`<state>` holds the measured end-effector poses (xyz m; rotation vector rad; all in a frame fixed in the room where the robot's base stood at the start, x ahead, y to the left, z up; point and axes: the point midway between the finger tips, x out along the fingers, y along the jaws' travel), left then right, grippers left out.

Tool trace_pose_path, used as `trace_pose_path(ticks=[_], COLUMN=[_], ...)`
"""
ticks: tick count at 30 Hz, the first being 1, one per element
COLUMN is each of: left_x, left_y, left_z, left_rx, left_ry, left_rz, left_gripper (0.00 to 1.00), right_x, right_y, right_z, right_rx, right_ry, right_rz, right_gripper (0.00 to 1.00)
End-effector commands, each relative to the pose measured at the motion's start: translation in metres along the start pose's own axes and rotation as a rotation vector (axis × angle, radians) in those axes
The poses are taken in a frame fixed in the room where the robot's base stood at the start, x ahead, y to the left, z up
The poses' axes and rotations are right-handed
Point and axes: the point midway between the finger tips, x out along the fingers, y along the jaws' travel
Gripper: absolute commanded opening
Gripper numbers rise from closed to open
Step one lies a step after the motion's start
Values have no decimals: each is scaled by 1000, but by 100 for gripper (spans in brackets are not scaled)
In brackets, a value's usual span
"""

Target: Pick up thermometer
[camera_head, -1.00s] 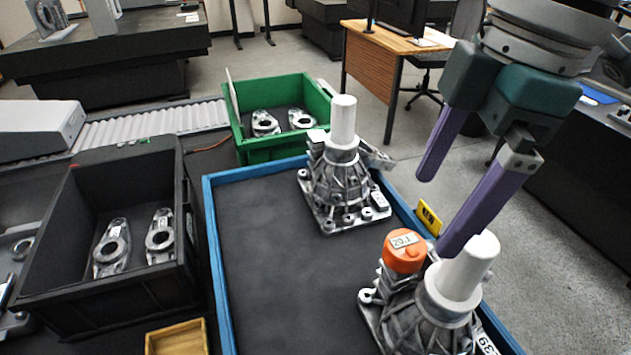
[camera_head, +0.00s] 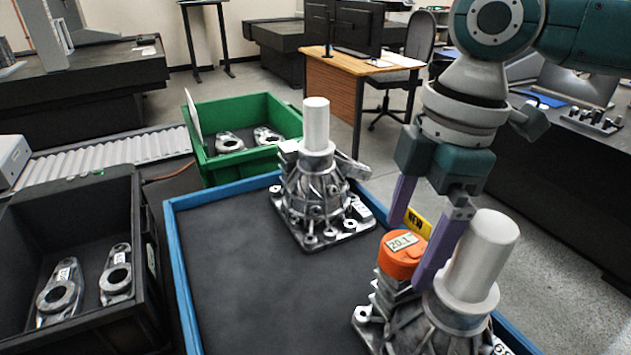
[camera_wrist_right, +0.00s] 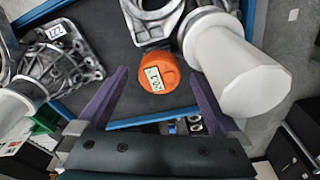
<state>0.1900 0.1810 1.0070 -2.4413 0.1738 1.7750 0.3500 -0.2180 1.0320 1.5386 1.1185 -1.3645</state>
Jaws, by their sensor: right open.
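The thermometer (camera_head: 402,254) is an orange round unit with a small display reading about 20.1. It sits on the near metal casting (camera_head: 425,322), beside that casting's white cylinder (camera_head: 474,262). It also shows in the right wrist view (camera_wrist_right: 159,72), ahead of and between my finger lines. My right gripper (camera_head: 410,255) is open, with purple fingers pointing down around the thermometer's area. In the head view one finger passes in front of its right side and the other is behind it. I cannot tell whether they touch it. My left gripper is out of view.
A second casting with a white cylinder (camera_head: 316,124) stands farther back in the blue-edged tray (camera_head: 178,265). A green bin (camera_head: 200,160) and a black bin (camera_head: 150,300) hold metal parts. A yellow sign (camera_head: 418,222) stands at the tray's right edge. The tray's left-middle is bare.

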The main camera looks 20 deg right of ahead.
Motion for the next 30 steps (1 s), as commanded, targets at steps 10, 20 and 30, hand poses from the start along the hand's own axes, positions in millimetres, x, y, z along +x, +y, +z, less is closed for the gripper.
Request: trace_pose_path(ticks=[10,20,30], left_x=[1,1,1], left_y=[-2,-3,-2], left_z=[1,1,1], left_rx=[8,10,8], left_ry=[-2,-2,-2], left_rz=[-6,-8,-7], left_gripper=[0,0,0], right_x=[13,12,12], right_y=[0,0,0], right_z=[0,0,0], right_rx=[-1,-1,-1], right_ry=[0,0,0], right_rz=[1,1,1], right_gripper=[100,64,26])
